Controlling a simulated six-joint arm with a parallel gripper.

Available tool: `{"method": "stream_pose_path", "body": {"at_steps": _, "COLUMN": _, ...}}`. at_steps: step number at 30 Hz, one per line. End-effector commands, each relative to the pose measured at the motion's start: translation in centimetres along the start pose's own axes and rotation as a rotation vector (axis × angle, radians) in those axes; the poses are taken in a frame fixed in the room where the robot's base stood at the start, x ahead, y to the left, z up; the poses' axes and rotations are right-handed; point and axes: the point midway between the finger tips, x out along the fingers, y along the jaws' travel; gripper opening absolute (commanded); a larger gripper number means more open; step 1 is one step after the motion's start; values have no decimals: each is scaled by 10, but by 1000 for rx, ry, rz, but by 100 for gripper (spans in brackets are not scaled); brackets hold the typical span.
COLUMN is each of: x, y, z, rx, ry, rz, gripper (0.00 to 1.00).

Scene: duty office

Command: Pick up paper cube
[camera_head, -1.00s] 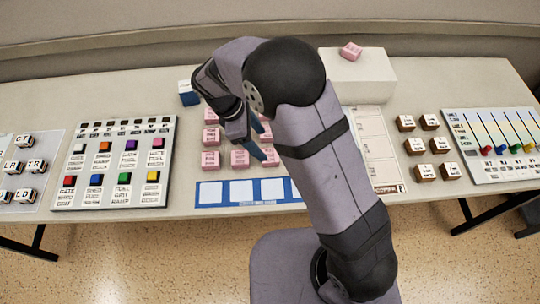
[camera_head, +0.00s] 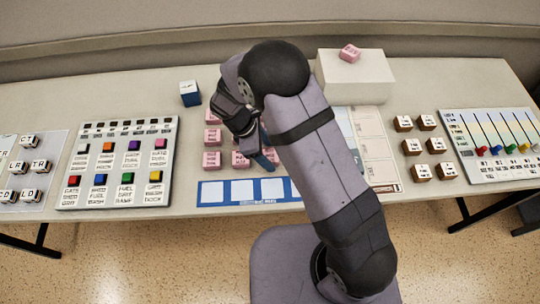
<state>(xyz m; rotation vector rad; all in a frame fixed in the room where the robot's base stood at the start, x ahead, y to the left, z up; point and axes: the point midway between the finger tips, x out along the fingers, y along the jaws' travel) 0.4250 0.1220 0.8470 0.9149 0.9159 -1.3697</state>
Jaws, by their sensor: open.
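Several pink cubes (camera_head: 212,160) with printed labels stand in rows behind a blue strip with white squares; the print is too small to tell which is the paper cube. Another pink cube (camera_head: 350,53) lies on top of a white box. My gripper (camera_head: 262,152), with blue fingers, points down over the right part of the pink rows, close to the cubes. It is open; no cube shows held in it. My arm and wrist hide some of the pink cubes and part of the fingers.
The blue strip (camera_head: 241,190) lies along the table's front edge. A board of coloured buttons (camera_head: 118,165) is at left, a blue cube with a white top (camera_head: 190,93) behind. The white box (camera_head: 370,80), brown cubes (camera_head: 412,147) and slider panel (camera_head: 500,145) are at right.

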Motion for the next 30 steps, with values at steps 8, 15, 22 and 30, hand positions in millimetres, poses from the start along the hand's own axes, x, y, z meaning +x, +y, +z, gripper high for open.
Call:
{"method": "stream_pose_path", "body": {"at_steps": 8, "x": 0, "y": 0, "z": 0, "rx": 0, "ry": 0, "rz": 0, "gripper": 18}}
{"method": "stream_pose_path", "body": {"at_steps": 15, "x": -1, "y": 0, "z": 0, "rx": 0, "ry": 0, "rz": 0, "gripper": 18}}
{"method": "stream_pose_path", "body": {"at_steps": 22, "x": -12, "y": 1, "z": 4, "rx": 3, "ry": 2, "rz": 3, "gripper": 18}}
{"method": "stream_pose_path", "body": {"at_steps": 30, "x": -50, "y": 1, "z": 20, "rx": 3, "ry": 3, "rz": 4, "gripper": 18}}
